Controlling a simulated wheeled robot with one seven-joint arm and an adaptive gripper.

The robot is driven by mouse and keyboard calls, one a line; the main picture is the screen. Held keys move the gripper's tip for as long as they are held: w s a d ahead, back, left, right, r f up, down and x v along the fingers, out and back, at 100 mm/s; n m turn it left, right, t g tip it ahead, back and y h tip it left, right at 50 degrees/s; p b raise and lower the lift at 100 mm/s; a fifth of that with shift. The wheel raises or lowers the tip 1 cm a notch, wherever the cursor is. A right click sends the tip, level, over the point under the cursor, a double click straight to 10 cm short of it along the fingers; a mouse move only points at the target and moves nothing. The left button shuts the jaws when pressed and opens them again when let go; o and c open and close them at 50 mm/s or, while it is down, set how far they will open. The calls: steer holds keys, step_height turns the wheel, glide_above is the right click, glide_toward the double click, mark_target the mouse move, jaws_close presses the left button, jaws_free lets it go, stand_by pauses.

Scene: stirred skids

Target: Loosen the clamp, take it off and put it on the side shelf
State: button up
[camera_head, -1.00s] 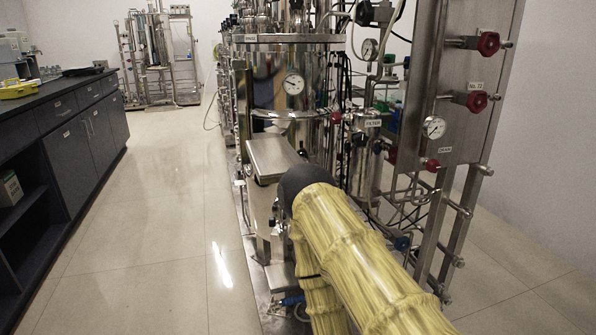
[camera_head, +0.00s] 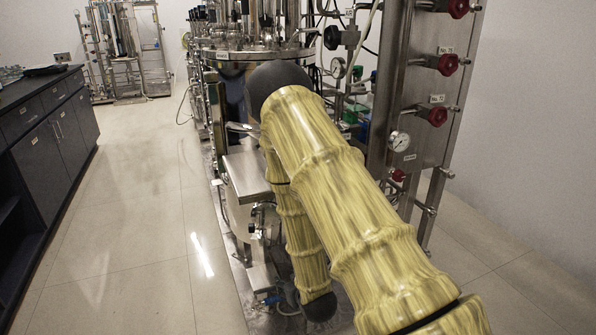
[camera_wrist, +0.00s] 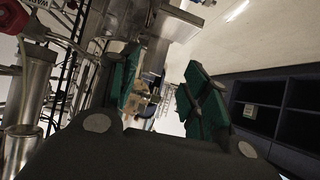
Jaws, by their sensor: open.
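My gripper (camera_wrist: 162,80) shows in the wrist view with its two green-padded fingers wide apart and nothing held between them. In the head view it is mostly hidden behind my yellow-sleeved arm, in front of the steel vessel (camera_head: 228,54). I cannot make out the clamp for certain in either view. A flat-topped steel box (camera_head: 247,172), possibly the side shelf, stands low at the left of my arm. Steel pipework with a flanged joint (camera_wrist: 35,55) shows at the left of the wrist view, apart from the fingers.
A steel panel (camera_head: 425,110) with red valve knobs (camera_head: 447,64) and a gauge (camera_head: 399,141) stands right of my arm. A dark counter (camera_head: 45,130) runs along the left. The floor (camera_head: 140,215) between counter and skid is clear.

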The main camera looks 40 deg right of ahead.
steer(key=w+d+r+t+h+p, duration=0.1)
steer(key=w+d+r+t+p, duration=0.15)
steer(key=r, duration=0.65)
steer(key=w+d+r+t+p, duration=0.15)
steer(key=w+d+r, duration=0.25)
steer(key=r, duration=0.5)
steer(key=w+d+r+t+h+p, duration=0.1)
steer(key=w+d+r+t+p, duration=0.2)
steer(key=r, duration=0.6)
steer(key=shift+m+g, duration=0.3)
steer(key=shift+m, duration=0.1)
steer(key=shift+d+b+x, duration=0.15)
steer(key=shift+b+x, duration=0.15)
steer(key=shift+x, duration=2.55)
steer(key=shift+d+b+x, duration=0.1)
steer(key=shift+b+x, duration=0.2)
steer(key=shift+x, duration=2.55)
steer(key=shift+s+r, duration=0.15)
jaws_close()
steer(key=shift+s+a, duration=0.1)
steer(key=shift+s, duration=0.25)
steer(key=shift+r, duration=0.25)
steer(key=shift+p+v, duration=0.5)
steer(key=shift+v, duration=0.8)
